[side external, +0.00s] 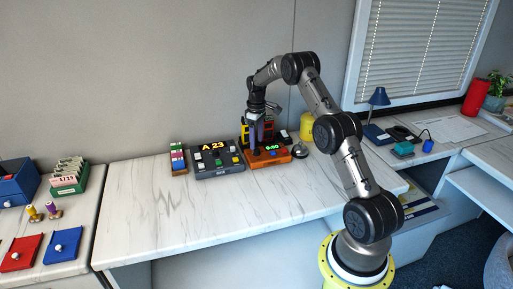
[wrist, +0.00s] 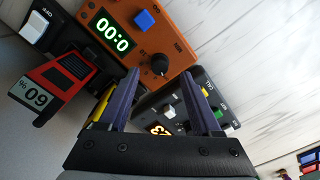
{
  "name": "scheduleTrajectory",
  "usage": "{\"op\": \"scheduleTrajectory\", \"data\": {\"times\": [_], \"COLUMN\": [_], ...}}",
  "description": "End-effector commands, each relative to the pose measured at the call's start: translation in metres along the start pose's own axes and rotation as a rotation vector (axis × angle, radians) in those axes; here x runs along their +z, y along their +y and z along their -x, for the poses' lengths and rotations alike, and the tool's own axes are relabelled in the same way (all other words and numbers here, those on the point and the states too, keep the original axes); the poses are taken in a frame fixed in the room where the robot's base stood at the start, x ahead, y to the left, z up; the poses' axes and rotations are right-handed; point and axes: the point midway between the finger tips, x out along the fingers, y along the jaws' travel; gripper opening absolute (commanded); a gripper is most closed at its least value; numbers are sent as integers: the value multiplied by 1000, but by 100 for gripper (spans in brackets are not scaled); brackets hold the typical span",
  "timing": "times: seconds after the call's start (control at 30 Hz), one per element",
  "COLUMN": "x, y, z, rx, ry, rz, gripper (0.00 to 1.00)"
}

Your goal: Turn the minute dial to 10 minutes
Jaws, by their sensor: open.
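The minute dial (wrist: 160,64) is a small black round knob on an orange timer box (wrist: 181,55). The box also shows in the side view (side external: 281,159). A blue button (wrist: 144,19) sits beside the display. My gripper (wrist: 161,75) is open, its two purple fingers spread apart. In the wrist view the dial appears between the fingertips, at about their level; I cannot tell whether either touches it. In the side view my gripper (side external: 255,147) is above the box's left part, and the dial is hidden there.
A dark grey button box (side external: 218,168) with display A 23 stands just left of the timer. The front tabletop is clear.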

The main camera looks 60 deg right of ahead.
Motion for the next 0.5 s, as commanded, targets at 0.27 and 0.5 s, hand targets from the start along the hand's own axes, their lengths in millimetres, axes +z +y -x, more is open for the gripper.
{"op": "scheduleTrajectory", "data": {"times": [0.27, 0.5], "x": [0, 0], "y": [0, 0], "z": [-34, -38], "rx": [0, 1], "ry": [0, 1], "rz": [0, 0], "gripper": [65, 65]}}
